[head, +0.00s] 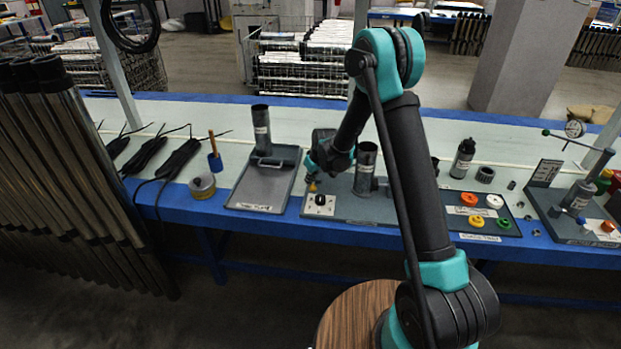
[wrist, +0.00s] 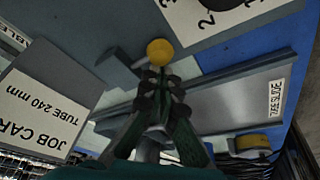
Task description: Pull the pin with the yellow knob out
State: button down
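The yellow knob (head: 313,187) is a small ball just below the end of my arm, above a white plate on the middle fixture. In the wrist view the yellow knob (wrist: 160,52) shows whole, just beyond my fingertips. My gripper (wrist: 160,82) has its fingers drawn close together, with only a narrow gap between the tips. I cannot tell whether they touch the knob or grip anything below it. In the head view my gripper (head: 314,172) is small and dark. The pin's shaft is hidden. An upright grey tube (head: 366,160) stands beside it on the fixture.
A tray labelled "Tube slide" (wrist: 240,100) lies left of the fixture. A panel with coloured knobs (head: 488,224) is at the right of the fixture. A job card (wrist: 40,105) shows in the wrist view. A dark bottle (head: 464,155) stands behind the panel.

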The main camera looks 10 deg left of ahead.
aim_at(309, 188)
dwell(0.3)
jog(key=shift+w+a+r, duration=0.15)
jog(key=shift+w+a, duration=0.1)
jog(key=shift+w+a+r, duration=0.95)
jog(key=shift+w+r, duration=0.15)
jog(key=v, duration=0.9)
jog(key=shift+s, duration=0.15)
jog(key=s+d+r+m, duration=0.1)
jog(key=s+d+r, duration=0.15)
jog(key=d, duration=0.35)
jog(key=s+d+r+m, duration=0.1)
jog(key=s+d+r, duration=0.1)
jog(key=s+d, duration=0.25)
jog(key=s+d+m+h, duration=0.1)
jog(key=s+d+m, duration=0.2)
jog(key=s+d, duration=0.6)
jog(key=s+d+f+m+t+h, duration=0.1)
jog(key=s+d+m, duration=0.2)
jog(key=s+d, duration=0.7)
jog(key=s, duration=0.7)
jog(key=shift+s+m+h, duration=0.3)
jog(key=shift+s+h, duration=0.05)
jog(key=shift+h, duration=0.05)
